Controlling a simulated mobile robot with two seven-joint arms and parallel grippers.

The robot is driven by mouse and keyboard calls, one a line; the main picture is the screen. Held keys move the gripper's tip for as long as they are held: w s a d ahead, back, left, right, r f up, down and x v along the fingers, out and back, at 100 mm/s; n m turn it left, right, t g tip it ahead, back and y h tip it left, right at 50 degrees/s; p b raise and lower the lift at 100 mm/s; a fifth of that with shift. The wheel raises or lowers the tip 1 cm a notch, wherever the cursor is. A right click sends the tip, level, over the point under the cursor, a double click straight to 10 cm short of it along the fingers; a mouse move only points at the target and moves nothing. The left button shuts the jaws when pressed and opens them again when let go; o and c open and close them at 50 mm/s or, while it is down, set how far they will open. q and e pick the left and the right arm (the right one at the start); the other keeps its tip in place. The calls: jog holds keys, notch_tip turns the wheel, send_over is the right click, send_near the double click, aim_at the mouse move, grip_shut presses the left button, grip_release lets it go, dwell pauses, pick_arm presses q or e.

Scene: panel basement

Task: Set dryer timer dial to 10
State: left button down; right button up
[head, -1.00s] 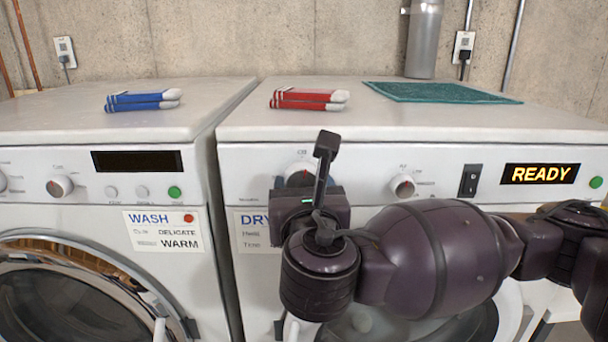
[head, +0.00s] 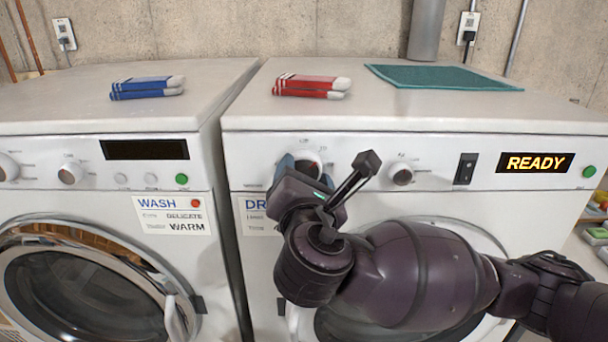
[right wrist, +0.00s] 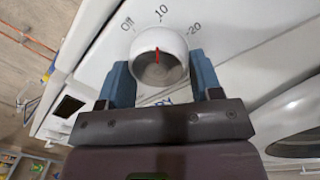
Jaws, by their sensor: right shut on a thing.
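The dryer timer dial (right wrist: 160,52) is a round white knob with a red mark, with Off, 10 and 20 printed around it. In the right wrist view the red mark points roughly at the 10. My right gripper (right wrist: 160,85) has its blue fingers on either side of the dial and is shut on it. In the head view the dial (head: 310,163) is partly hidden behind my right gripper (head: 300,168), which is tilted. My left gripper is not in view.
The dryer panel has a second knob (head: 401,173), a black switch (head: 466,168), a READY display (head: 535,162) and a green button (head: 589,171). Red folded cloth (head: 311,86) and a teal cloth (head: 440,77) lie on top. The washer (head: 100,206) stands left.

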jog(key=shift+f, duration=0.1)
dwell(0.3)
jog(key=o, duration=0.9)
jog(key=s, duration=1)
jog(key=shift+s+d+f, duration=0.25)
jog(key=shift+s+d, duration=0.05)
jog(key=shift+s, duration=0.1)
jog(key=shift+f, duration=0.1)
